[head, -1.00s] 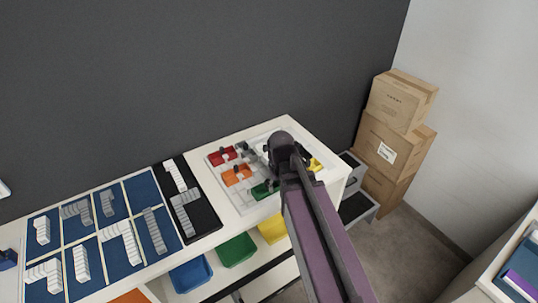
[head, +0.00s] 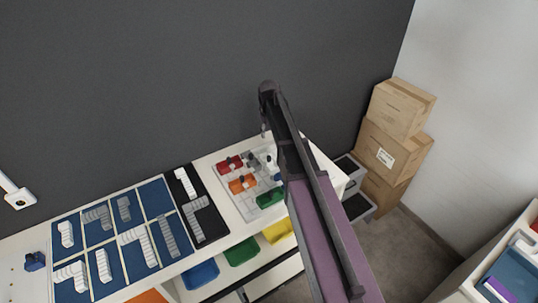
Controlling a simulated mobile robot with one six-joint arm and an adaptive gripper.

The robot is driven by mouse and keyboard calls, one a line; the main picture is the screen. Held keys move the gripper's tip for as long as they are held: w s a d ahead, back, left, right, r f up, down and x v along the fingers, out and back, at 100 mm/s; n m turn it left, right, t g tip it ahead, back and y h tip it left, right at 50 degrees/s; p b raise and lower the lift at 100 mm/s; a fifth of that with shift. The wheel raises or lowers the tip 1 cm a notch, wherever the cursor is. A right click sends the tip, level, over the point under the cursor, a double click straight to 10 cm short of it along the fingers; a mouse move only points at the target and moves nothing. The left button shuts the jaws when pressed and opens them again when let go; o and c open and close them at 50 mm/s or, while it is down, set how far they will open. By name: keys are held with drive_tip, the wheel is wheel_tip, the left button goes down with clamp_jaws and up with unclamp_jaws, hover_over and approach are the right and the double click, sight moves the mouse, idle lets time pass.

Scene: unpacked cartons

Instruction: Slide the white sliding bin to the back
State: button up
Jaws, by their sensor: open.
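A pale puzzle-like tray (head: 226,183) on the white table holds small sliding bins with dark knobs. A red bin (head: 229,164), an orange bin (head: 242,183) and a green bin (head: 270,198) are clear. A whitish shape (head: 268,157) near the tray's back right looks like the white bin, but it is small and partly covered by my arm. My gripper (head: 264,131) hangs above the back of the tray, apart from the bins. It is open and holds nothing that I can see. My arm hides the tray's right part.
Blue panels (head: 108,235) with grey and white pieces and a black board (head: 205,215) lie left of the tray. A dark wall (head: 150,80) stands close behind the table. Stacked cartons (head: 395,130) stand at the right. Coloured drawers (head: 240,250) are below.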

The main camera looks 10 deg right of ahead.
sight(269, 156)
drive_tip(key=shift+f, duration=0.2)
wheel_tip(269, 156, down, 13)
drive_tip(key=b, duration=1.3)
drive_tip(key=shift+f+b, duration=0.2)
drive_tip(key=shift+b, duration=0.2)
clamp_jaws()
